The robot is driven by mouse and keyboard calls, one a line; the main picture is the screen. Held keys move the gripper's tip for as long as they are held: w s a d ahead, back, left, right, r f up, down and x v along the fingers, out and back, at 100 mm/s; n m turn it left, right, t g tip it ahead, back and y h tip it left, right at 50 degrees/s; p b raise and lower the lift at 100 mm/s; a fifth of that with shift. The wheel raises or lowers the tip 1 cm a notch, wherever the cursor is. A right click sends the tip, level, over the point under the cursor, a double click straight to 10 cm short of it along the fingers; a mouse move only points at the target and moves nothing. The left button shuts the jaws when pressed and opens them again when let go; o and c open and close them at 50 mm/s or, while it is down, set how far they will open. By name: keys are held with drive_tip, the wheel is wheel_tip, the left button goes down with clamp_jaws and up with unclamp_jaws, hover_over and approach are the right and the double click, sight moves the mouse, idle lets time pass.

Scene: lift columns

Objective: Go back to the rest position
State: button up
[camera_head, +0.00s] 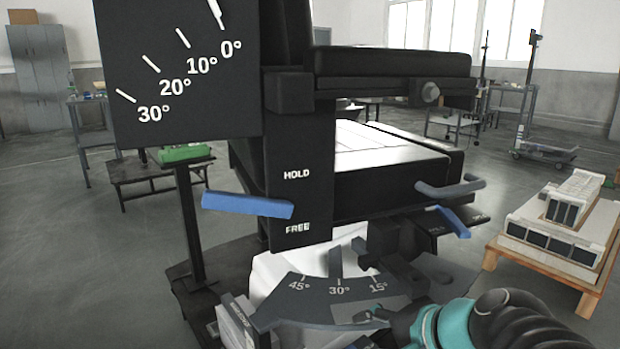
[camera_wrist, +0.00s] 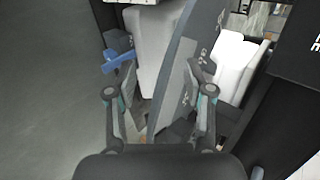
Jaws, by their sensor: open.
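My gripper (camera_wrist: 162,128) is open in the wrist view, with its two fingers apart. The dark curved scale plate (camera_wrist: 187,75) passes between or just beyond the fingers; I cannot tell whether they touch it. In the head view the plate (camera_head: 338,291) is marked 45°, 30° and 15°. My arm's teal and black links come in from the bottom right there, and the gripper end is low beside the plate's right side, partly hidden.
A black column marked HOLD and FREE (camera_head: 297,199) has a blue lever (camera_head: 247,205) pointing left. A large angle board (camera_head: 180,85) hangs at upper left. A wooden pallet table (camera_head: 548,268) with white boxes stands right. Grey floor (camera_head: 60,260) is open at left.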

drive_tip(key=s+d+n+g+h+p, duration=0.2)
drive_tip(key=s+d+n+h, duration=0.3)
drive_tip(key=n, duration=0.6)
drive_tip(key=shift+s+d+f+h, duration=0.4)
drive_tip(key=shift+s+d, duration=0.05)
drive_tip(key=shift+s, duration=0.75)
